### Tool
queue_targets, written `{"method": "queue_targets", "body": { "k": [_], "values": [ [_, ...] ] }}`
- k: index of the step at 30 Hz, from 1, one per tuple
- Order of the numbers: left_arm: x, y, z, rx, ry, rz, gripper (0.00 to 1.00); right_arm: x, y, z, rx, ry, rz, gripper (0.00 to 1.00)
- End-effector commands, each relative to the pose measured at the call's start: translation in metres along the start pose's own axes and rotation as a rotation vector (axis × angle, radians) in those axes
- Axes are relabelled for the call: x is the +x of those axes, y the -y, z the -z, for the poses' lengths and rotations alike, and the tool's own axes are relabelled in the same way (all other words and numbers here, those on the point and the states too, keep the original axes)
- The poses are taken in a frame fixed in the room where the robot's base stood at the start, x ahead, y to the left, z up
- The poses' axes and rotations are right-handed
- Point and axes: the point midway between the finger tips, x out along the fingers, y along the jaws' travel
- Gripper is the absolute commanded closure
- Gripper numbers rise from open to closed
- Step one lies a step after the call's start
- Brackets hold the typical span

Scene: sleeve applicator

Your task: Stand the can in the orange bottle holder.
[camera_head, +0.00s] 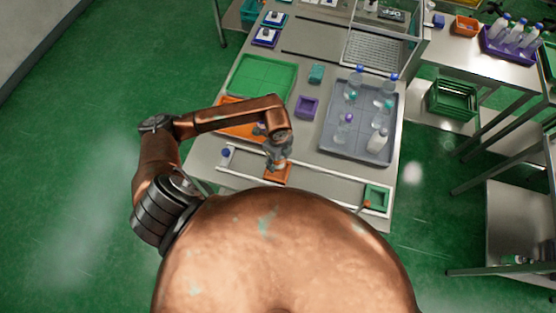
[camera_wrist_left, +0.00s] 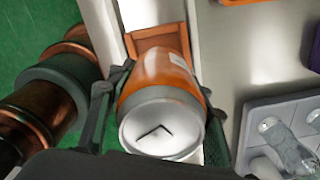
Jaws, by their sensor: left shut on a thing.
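My left gripper (camera_head: 276,160) is shut on the can. In the left wrist view the can (camera_wrist_left: 158,85) is orange with a silver lid facing the camera, and the fingers (camera_wrist_left: 160,95) lie on both its sides. The orange bottle holder (camera_head: 278,175) sits in the white rail at the table's front, under the gripper. In the left wrist view the holder (camera_wrist_left: 155,38) shows beyond the can's far end. The can covers part of it, and I cannot tell whether its base is inside or above. The right gripper is not in view.
A green holder (camera_head: 377,196) sits at the rail's right end. A blue-capped bottle (camera_head: 226,155) stands at the left end. A grey tray (camera_head: 327,142) with several bottles is to the right. A purple bin (camera_head: 306,107) and a green tray (camera_head: 263,78) lie behind.

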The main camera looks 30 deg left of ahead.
Motion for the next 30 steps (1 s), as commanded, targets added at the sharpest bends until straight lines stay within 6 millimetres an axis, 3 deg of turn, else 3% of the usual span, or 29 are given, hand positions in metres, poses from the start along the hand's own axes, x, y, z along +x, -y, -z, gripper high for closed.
{"method": "queue_targets", "body": {
  "k": [30],
  "values": [
    [0.039,0.0,0.0,0.0,-0.001,0.001,0.9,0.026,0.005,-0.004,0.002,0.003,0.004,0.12]
  ]
}}
